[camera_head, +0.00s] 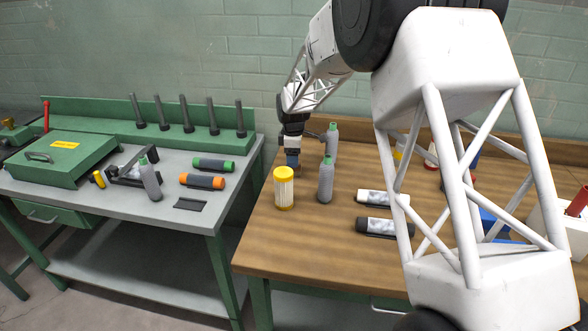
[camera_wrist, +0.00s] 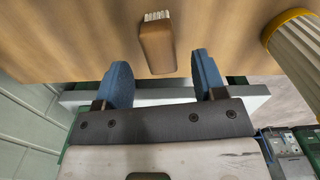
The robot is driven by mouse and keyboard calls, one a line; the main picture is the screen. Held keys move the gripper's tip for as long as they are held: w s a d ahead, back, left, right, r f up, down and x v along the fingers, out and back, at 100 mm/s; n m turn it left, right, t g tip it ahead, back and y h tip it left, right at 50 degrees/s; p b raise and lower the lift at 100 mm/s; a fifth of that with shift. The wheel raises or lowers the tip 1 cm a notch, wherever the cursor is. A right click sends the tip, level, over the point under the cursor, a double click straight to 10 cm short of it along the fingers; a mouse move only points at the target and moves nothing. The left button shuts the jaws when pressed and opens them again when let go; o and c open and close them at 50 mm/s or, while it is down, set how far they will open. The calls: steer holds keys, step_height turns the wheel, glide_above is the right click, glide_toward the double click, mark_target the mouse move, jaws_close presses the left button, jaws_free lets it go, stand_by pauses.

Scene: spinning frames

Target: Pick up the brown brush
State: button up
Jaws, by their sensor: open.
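The brown brush (camera_wrist: 157,48) lies on the wooden table in the wrist view, its pale bristles at the end away from my gripper. My gripper (camera_wrist: 160,65) is open, with one blue finger on each side of the brush's near end and a gap on both sides. Nothing is held. In the head view my gripper (camera_head: 292,158) is low over the back left part of the wooden table (camera_head: 310,238). The brush cannot be told apart from the gripper there.
A yellow-capped jar (camera_head: 284,188) stands close to my gripper; it also shows in the wrist view (camera_wrist: 296,42). Two grey bottles with green caps (camera_head: 326,180) (camera_head: 332,140) stand to the right. Two dark-and-white cylinders (camera_head: 383,227) (camera_head: 373,197) lie farther right. The table's front left is clear.

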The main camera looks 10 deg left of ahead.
steer(key=shift+d+f, duration=0.15)
steer(key=shift+f, duration=2.45)
steer(key=c, duration=1)
steer(key=shift+r, duration=0.1)
steer(key=shift+r, duration=4.9)
